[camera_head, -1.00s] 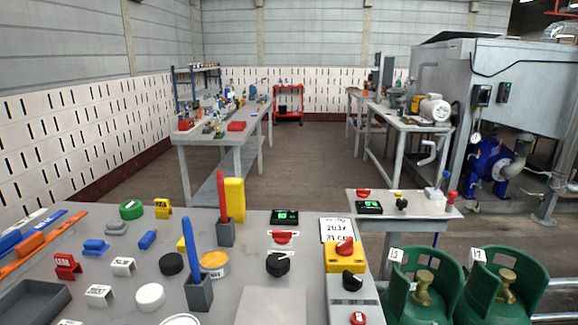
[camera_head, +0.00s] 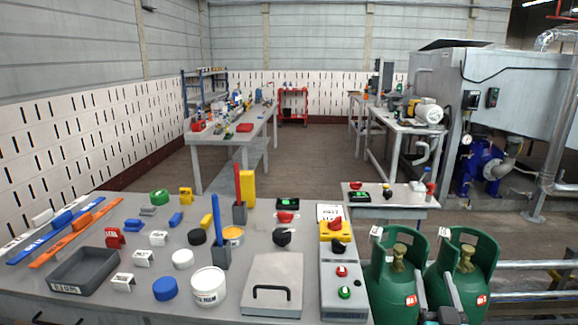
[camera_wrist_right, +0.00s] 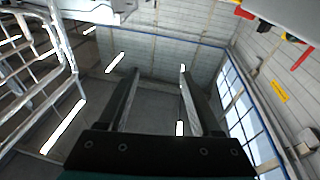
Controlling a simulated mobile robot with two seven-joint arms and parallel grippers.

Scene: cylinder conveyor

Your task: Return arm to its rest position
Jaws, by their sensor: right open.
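My right gripper (camera_wrist_right: 159,76) shows in the right wrist view, its two dark fingers wide apart with nothing between them. That view looks up at wall, windows and ceiling lights. In the head view part of my right gripper (camera_head: 442,308) is at the bottom edge, in front of two green gas cylinders, the left one (camera_head: 384,285) and the right one (camera_head: 486,280). Both cylinders stand upright with brass valves. I cannot tell from the head view how near the gripper is to them. My left gripper is not in view.
A grey table (camera_head: 130,295) fills the lower left, with a tray (camera_head: 84,272), caps, pen holders and a switch box (camera_head: 343,285). A small table (camera_head: 400,200) stands behind the cylinders. Metal rails (camera_head: 530,293) run at right. The floor (camera_head: 315,150) beyond is clear.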

